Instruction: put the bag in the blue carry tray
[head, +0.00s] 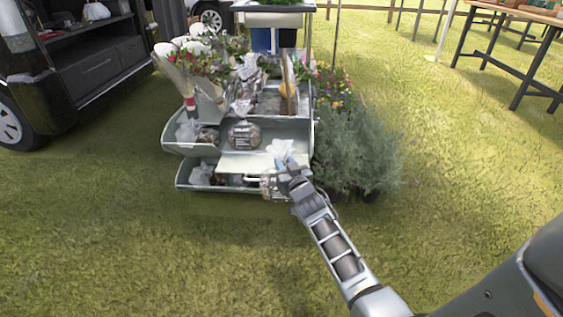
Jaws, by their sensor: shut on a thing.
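My gripper (287,168) is at the front right of a tiered pale grey-blue stand, above its lowest tier. It is shut on a bag (268,188) of clear plastic with brownish contents, which hangs at the left of the fingers. A whitish, crumpled plastic top (281,149) shows just above the fingers. The bag's outline is small and partly hidden by my gripper. I cannot tell whether it touches the lowest tier (200,188). No tray stands out clearly as the blue carry tray; the stand's tiers look pale grey-blue.
Another bag (244,134) of brown contents sits on the middle tier (178,146). Wrapped flowers (190,70) stand at the upper left, a blue container (261,39) behind. Bushy plants (355,155) stand close on the right. A dark vehicle (85,60) is left. Grass in front is clear.

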